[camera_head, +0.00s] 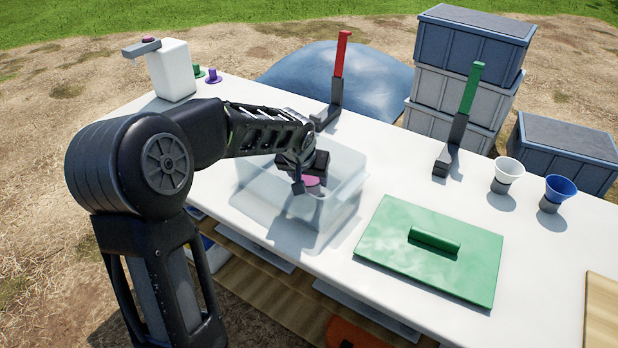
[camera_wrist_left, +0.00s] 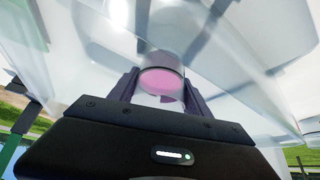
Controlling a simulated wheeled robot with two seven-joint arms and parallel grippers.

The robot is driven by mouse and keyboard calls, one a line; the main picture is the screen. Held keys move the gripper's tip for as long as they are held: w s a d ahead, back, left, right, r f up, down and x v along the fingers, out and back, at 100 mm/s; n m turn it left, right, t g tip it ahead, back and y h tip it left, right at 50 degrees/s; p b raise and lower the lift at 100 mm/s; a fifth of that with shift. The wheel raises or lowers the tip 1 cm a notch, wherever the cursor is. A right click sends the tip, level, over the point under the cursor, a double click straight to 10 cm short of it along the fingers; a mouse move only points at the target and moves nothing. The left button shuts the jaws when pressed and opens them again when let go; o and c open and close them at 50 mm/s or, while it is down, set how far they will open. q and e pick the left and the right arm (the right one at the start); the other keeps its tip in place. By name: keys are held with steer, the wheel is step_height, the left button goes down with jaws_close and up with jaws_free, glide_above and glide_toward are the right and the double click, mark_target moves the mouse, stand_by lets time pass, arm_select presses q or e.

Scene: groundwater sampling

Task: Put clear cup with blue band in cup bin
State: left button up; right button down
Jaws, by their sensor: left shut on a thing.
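My left gripper (camera_head: 305,188) reaches down into the clear, see-through bin (camera_head: 345,205) on the white table. It is shut on a clear cup (camera_wrist_left: 165,62) that shows pink at its end; the pink (camera_head: 313,181) also shows between the fingers in the head view. I cannot make out a blue band on the cup. In the left wrist view the cup stands between the two dark fingers (camera_wrist_left: 160,92), with the bin's clear walls around. Whether the cup touches the bin floor cannot be told. My right gripper is out of view.
A green lid with handle (camera_head: 430,275) lies right of the bin. A red-handled tool (camera_head: 338,75) and a green-handled tool (camera_head: 465,110) stand behind. A white cup (camera_head: 509,170), a blue cup (camera_head: 560,188) and a white jug (camera_head: 170,70) stand farther off.

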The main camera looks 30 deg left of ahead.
arm_select(q)
steer(key=shift+f, duration=0.15)
steer(key=o, duration=1.6)
steer(key=shift+o, duration=0.2)
steer(key=shift+s+r, duration=0.1)
steer(key=shift+r, duration=0.3)
steer(key=v, duration=1.1)
steer(key=shift+s+r+p, duration=0.15)
steer(key=shift+s+p, duration=0.05)
steer(key=shift+p, duration=0.25)
steer(key=shift+d, duration=0.1)
